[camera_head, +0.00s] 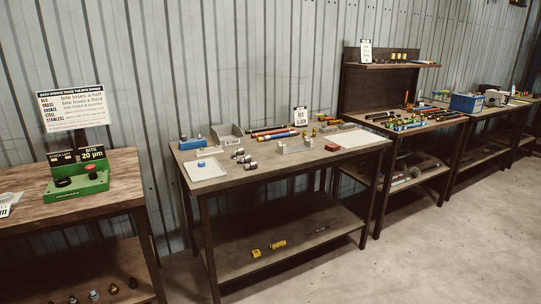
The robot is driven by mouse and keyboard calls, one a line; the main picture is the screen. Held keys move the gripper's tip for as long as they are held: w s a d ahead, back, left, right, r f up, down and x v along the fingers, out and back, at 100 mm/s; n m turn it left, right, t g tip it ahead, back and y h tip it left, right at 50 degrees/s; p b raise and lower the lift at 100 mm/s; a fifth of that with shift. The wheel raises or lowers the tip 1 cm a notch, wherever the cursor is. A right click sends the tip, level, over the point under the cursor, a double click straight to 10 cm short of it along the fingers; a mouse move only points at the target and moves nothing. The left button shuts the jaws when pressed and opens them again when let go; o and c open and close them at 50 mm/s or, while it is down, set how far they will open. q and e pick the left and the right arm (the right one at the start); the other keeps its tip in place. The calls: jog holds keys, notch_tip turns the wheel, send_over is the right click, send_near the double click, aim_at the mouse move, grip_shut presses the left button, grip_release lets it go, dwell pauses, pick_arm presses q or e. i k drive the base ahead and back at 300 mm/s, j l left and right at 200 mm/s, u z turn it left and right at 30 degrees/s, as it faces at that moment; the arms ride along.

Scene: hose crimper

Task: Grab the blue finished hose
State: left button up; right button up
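Several hose-like rods lie at the back of the middle table (225,180). One is dark and red, and in front of it is an orange-red rod (274,134) with a bluish end. A blue block-like item (192,143) sits at the table's back left. On the table further right, small blue pieces (400,128) lie among other coloured parts. I cannot tell which of these, if any, is the blue finished hose. Neither of my grippers is in view.
A wooden table at left holds a green device (79,182) below a white sign (73,107). A blue box (466,103) stands far right. Concrete floor (440,250) is clear at lower right.

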aim_at(268, 138)
jog(key=i+j+z, duration=0.1)
jog(key=i, duration=1.25)
jog(key=i+l+u, duration=0.1)
jog(key=i+l, duration=0.95)
